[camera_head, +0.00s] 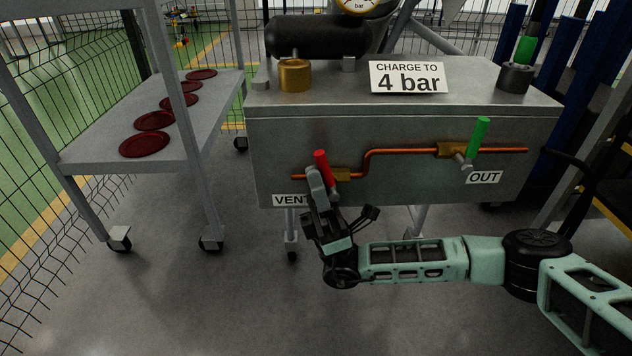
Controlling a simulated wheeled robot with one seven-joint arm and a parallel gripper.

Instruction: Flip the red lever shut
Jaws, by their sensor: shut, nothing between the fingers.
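The red lever (321,160) stands up from the brass valve at the left end of the copper pipe, above the VENT label (288,200). It tilts slightly to the left at its top. My gripper (315,180) is shut and empty, with its fingertips just below the red grip, in front of the valve. I cannot tell whether the fingertips touch the lever. The gripper hides the lever's lower end, part of the valve and the right end of the label.
A green lever (479,137) stands on the right valve above the OUT label (484,177). A grey box (400,190) with a CHARGE TO 4 bar sign (408,77) carries the pipe. A wheeled shelf (100,146) with several dark red discs stands left. The floor in front is clear.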

